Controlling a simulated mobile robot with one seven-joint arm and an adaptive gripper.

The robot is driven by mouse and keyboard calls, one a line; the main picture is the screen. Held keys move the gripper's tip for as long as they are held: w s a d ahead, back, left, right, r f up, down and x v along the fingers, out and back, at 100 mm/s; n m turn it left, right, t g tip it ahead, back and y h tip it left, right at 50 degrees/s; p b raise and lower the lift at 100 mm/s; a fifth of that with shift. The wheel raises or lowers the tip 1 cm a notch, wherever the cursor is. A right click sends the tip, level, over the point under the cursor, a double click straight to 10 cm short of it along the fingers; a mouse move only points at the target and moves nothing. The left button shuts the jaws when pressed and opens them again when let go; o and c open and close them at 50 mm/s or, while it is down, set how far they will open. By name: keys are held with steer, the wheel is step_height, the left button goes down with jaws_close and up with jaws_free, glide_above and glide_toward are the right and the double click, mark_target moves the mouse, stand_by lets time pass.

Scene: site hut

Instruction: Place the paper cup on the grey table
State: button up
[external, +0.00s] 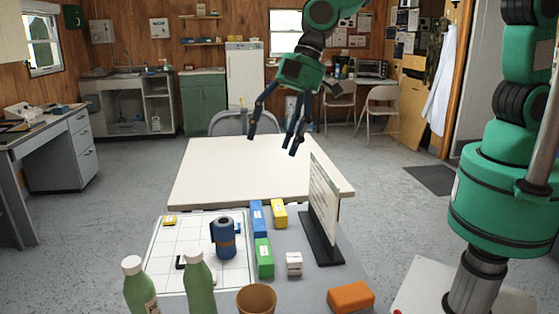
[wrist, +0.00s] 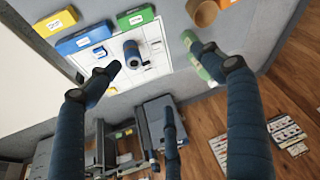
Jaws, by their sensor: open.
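A brown open-topped cup (external: 257,299), which looks like the paper cup, stands at the near edge of the grey table (external: 301,288); its lower part is cut off by the picture edge. In the wrist view the brown cup (wrist: 203,11) is at the top edge, on the grey surface. My gripper (external: 273,144) is open and empty, high over the cream-white table behind the grey one, well away from the cup. In the wrist view its fingers (wrist: 155,60) are spread wide, with the dark blue mug (wrist: 132,52) visible between them, far below.
On the grey table are a white gridded mat (external: 168,250), a blue mug (external: 224,240), blue, green and yellow boxes, a white block (external: 294,264), an orange box (external: 351,297) and green bottles (external: 198,275). An upright board (external: 324,205) stands at right. The cream-white table (external: 220,175) is clear.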

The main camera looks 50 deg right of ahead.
steer(key=d+r+m+t, duration=0.1)
steer(key=d+r+m, duration=0.1)
steer(key=d+r, duration=0.6)
steer(key=d+r+m+t+h, duration=0.1)
steer(key=d+r+m, duration=0.15)
steer(key=d, duration=0.95)
steer(key=d+r+m, duration=0.2)
steer(key=d+r, duration=0.4)
steer(key=d, duration=0.4)
steer(key=s+d+r+m+h, duration=0.1)
steer(key=s+d+m, duration=0.1)
steer(key=s+d, duration=0.4)
steer(key=s+d+r+m+t+h, duration=0.1)
steer(key=s+d+m, duration=0.2)
steer(key=d, duration=0.9)
steer(key=s+d+r+m+t+h, duration=0.1)
steer(key=s+d+m, duration=0.1)
steer(key=s+d, duration=0.7)
steer(key=shift+s+d+r+m+h, duration=0.3)
steer(key=shift+s+d+r+m, duration=0.05)
steer(key=shift+d, duration=0.05)
